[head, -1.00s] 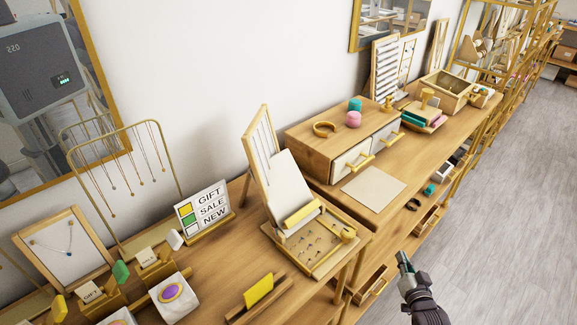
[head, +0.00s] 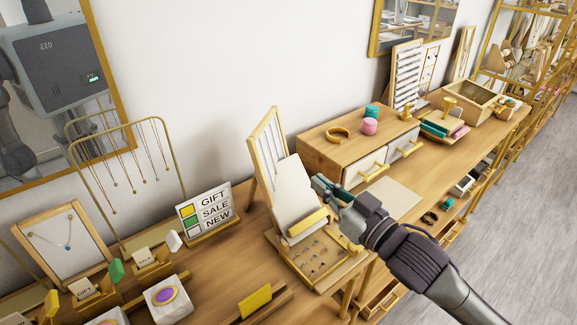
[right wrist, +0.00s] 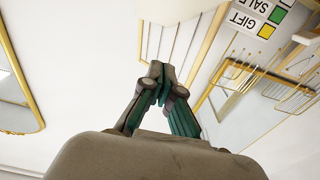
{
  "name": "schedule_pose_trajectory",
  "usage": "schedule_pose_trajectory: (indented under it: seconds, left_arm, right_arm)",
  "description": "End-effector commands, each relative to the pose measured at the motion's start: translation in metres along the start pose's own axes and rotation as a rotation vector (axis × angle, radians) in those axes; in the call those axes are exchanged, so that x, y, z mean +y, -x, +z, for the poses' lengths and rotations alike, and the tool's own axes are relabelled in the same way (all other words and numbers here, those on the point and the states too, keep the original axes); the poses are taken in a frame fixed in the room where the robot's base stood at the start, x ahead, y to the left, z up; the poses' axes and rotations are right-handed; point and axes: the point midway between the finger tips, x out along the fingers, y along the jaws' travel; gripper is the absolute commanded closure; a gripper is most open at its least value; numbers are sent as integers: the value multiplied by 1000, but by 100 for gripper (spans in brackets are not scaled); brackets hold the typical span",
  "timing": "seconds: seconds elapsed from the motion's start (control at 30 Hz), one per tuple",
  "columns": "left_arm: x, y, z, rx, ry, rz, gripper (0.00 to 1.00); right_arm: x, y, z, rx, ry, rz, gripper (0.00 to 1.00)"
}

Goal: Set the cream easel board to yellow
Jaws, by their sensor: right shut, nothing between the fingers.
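The cream easel board (head: 292,192) leans back on a wooden stand on the near counter, its cream face bare, with a yellow bar (head: 307,222) across its lower edge. My right gripper (head: 318,184) is shut and empty, its fingertips beside the board's right edge; I cannot tell whether they touch. In the right wrist view the closed fingers (right wrist: 160,80) point toward a framed panel with thin dark lines. A sign (head: 206,212) reads GIFT, SALE, NEW beside yellow, green and white squares. A yellow card (head: 255,300) stands in a wooden holder in front. My left gripper is out of view.
A tray (head: 338,278) with small pieces sits below the board. A wooden drawer box (head: 322,155) stands close behind my right gripper. A gold necklace rack (head: 75,165) and small tags stand at left. A pale sheet (head: 400,194) lies on the counter at right.

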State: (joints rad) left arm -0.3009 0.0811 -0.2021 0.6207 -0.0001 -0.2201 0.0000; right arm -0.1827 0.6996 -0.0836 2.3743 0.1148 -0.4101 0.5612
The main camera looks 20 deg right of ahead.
Motion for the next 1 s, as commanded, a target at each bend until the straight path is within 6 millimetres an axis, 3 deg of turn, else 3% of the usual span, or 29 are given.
schedule_pose_trajectory:
  seconds: [0.33, 0.4, 0.6, 1.0]
  left_arm:
    - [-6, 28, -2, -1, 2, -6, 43]
    - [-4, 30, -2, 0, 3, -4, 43]
    - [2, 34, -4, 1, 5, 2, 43]
    - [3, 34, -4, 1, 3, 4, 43]
  right_arm:
    - [0, -76, -6, 5, -2, 0, 100]
    - [1, -84, 6, -1, -3, 2, 100]
    - [0, -98, 23, 0, -3, 1, 100]
    - [0, -102, 28, 1, -1, 0, 100]
